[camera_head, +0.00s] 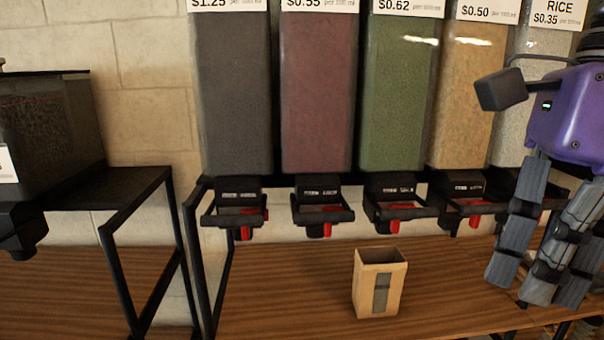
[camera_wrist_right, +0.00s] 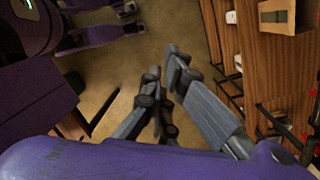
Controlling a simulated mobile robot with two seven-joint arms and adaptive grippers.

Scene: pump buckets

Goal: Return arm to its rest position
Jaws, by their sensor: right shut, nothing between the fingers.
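My right gripper (camera_head: 540,295) is at the right of the head view, with its purple wrist above and its grey fingers pointing down. It is shut and empty, to the right of the paper bag and apart from it. In the right wrist view the fingers (camera_wrist_right: 165,90) come together over the floor. A small open-topped paper bag (camera_head: 366,290) with a grey window stands upright on the wooden shelf. It also shows at the top right of the wrist view (camera_wrist_right: 274,17). My left gripper is not in view.
Several tall dispensers stand in a row behind, including a green one (camera_head: 398,95) and a red one (camera_head: 315,95). Black spouts with red levers (camera_head: 326,230) jut out below them. A dark bin (camera_head: 50,130) stands at the left. The wooden shelf (camera_head: 270,290) is clear left of the bag.

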